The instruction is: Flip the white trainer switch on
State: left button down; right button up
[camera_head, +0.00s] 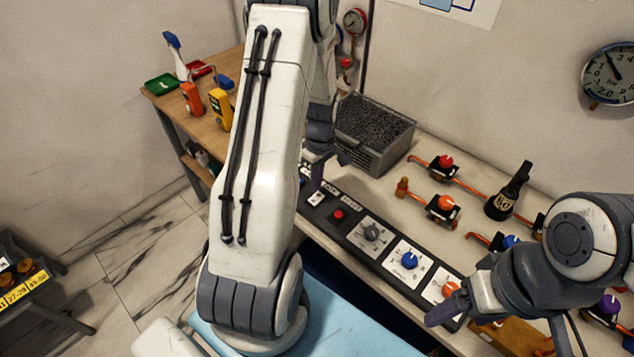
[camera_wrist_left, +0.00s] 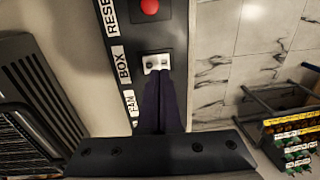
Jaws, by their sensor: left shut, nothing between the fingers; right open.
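The white switch (camera_wrist_left: 155,63) sits on the black panel (camera_wrist_left: 179,28) by a label that reads "BOX". In the left wrist view my left gripper (camera_wrist_left: 160,80) is shut and empty, its fingertips right at the switch's lower edge. Whether they touch it I cannot tell. The fingers hide the panel below the switch. In the head view the switch (camera_head: 316,198) shows small at the panel's far left end, just below my left gripper (camera_head: 317,185). My right gripper (camera_head: 455,307) is open over the panel's near right end.
Along the panel are a red button (camera_head: 338,214), a grey knob (camera_head: 372,232), a blue knob (camera_head: 409,261) and an orange knob (camera_head: 450,289). A grey mesh-topped box (camera_head: 372,135) and valves on orange pipes (camera_head: 441,205) stand behind. A wooden bench (camera_head: 168,102) is further left.

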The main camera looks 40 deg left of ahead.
aim_at(313, 201)
pick_arm(q)
notch_tip(313, 201, up, 11)
jog(key=s+b, duration=0.1)
jog(key=b, duration=0.1)
jog(key=shift+s+f, duration=0.15)
jog(key=shift+s, duration=0.05)
pick_arm(e)
jog(key=shift+f, duration=0.4)
